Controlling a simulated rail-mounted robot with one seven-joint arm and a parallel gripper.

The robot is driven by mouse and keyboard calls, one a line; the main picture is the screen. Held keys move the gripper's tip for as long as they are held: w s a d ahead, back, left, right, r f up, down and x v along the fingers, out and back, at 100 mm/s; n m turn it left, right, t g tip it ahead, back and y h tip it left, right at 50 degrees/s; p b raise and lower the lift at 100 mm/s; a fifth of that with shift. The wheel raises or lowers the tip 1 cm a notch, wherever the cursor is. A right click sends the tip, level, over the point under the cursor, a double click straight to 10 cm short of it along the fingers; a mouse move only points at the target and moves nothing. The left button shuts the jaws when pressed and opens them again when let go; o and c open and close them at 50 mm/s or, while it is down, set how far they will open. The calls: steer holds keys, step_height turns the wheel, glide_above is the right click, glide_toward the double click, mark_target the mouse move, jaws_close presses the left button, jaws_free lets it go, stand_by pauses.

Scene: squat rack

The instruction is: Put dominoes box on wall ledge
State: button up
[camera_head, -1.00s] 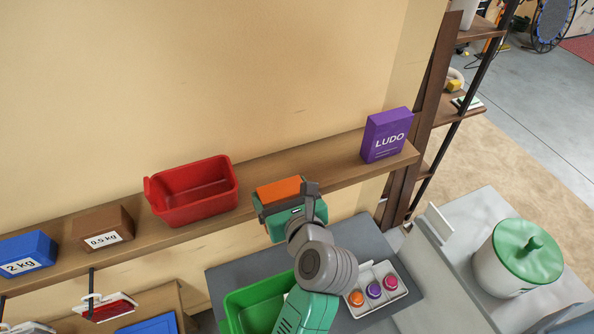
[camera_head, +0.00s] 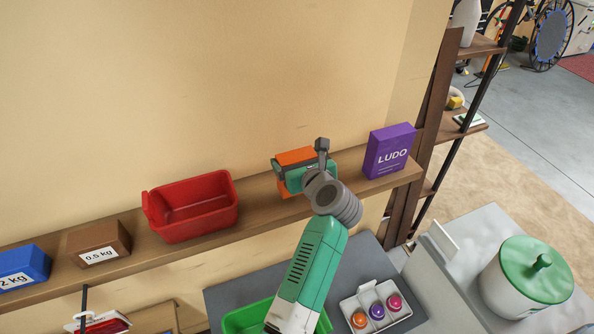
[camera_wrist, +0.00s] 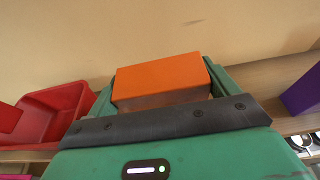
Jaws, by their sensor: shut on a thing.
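The orange box (camera_head: 297,156), which I take to be the dominoes box, is held in my gripper (camera_head: 305,164); no label on it can be read. It also shows in the wrist view (camera_wrist: 160,78), between the green fingers. My gripper is shut on it. The wall ledge (camera_head: 255,199) is a long wooden shelf along the wall. The box is over or at the ledge, between the red bin and the purple box. My gripper hides its lower part, so I cannot tell whether it touches the ledge.
A red bin (camera_head: 192,208) is left of the box and a purple LUDO box (camera_head: 389,151) is to the right. A brown 0.5 kg block (camera_head: 99,243) and a blue 2 kg block (camera_head: 22,268) sit further left. A green bin (camera_head: 247,319) is below.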

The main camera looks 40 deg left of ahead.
steer(key=shift+f, duration=1.7)
steer(key=o, duration=1.1)
steer(key=p+v, duration=0.1)
steer(key=v, duration=1.1)
steer(key=shift+s+r, duration=0.1)
steer(key=shift+r, duration=0.05)
